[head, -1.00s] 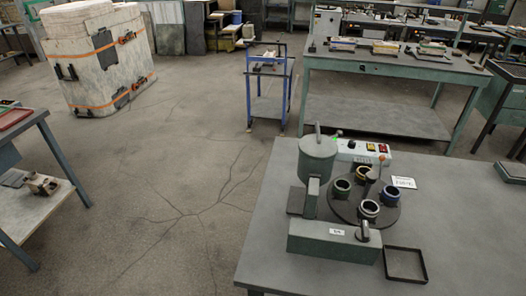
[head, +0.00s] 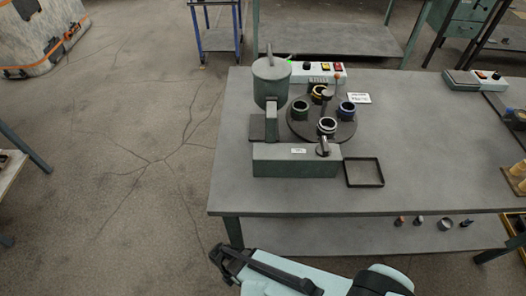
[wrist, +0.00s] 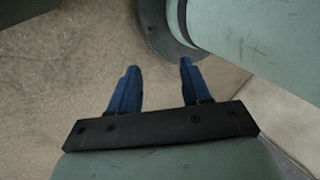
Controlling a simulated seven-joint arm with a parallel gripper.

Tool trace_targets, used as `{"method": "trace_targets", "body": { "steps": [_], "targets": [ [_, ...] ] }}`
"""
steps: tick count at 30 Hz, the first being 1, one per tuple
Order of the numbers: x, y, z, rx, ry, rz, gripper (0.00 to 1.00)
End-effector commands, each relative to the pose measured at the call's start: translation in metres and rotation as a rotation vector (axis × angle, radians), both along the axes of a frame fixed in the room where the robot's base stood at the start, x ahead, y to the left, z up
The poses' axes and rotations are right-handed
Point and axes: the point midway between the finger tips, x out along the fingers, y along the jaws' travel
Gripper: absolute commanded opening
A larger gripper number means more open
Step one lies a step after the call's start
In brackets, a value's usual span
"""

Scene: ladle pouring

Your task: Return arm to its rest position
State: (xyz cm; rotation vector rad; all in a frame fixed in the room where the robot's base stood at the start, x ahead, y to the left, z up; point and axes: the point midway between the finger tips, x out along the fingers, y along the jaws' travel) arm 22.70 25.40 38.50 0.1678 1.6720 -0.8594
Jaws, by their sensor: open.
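My gripper (wrist: 158,68) shows in the wrist view with two blue fingers spread apart and nothing between them. Concrete floor lies beyond the fingertips. A rounded pale green body (wrist: 260,35) fills the upper right of that view, close to the fingers. In the head view my pale teal arm (head: 290,278) is folded low at the bottom edge, in front of the table (head: 440,160) and clear of its top. I cannot make out the fingers there.
On the table stand a green pot (head: 272,82) on a base (head: 270,160), a round plate (head: 345,130) with several ringed cups, a switch box (head: 310,72) and a black square tray (head: 364,184). Small parts lie on the lower shelf (head: 360,238). Floor left of the table is clear.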

Motion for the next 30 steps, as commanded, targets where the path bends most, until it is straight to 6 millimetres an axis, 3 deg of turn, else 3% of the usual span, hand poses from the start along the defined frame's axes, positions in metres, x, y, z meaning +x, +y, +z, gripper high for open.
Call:
{"method": "trace_targets", "body": {
  "steps": [1, 6, 14, 30],
  "targets": [
    [-0.005, -0.015, 0.008, -0.011, 0.023, -0.065, 0.48],
    [-0.021, -0.049, 0.026, -0.047, 0.105, -0.286, 0.48],
    [-0.031, -0.085, 0.047, -0.127, 0.162, -0.632, 0.48],
    [0.007, -0.164, 0.05, -0.477, -0.033, -1.422, 0.48]
  ]
}}
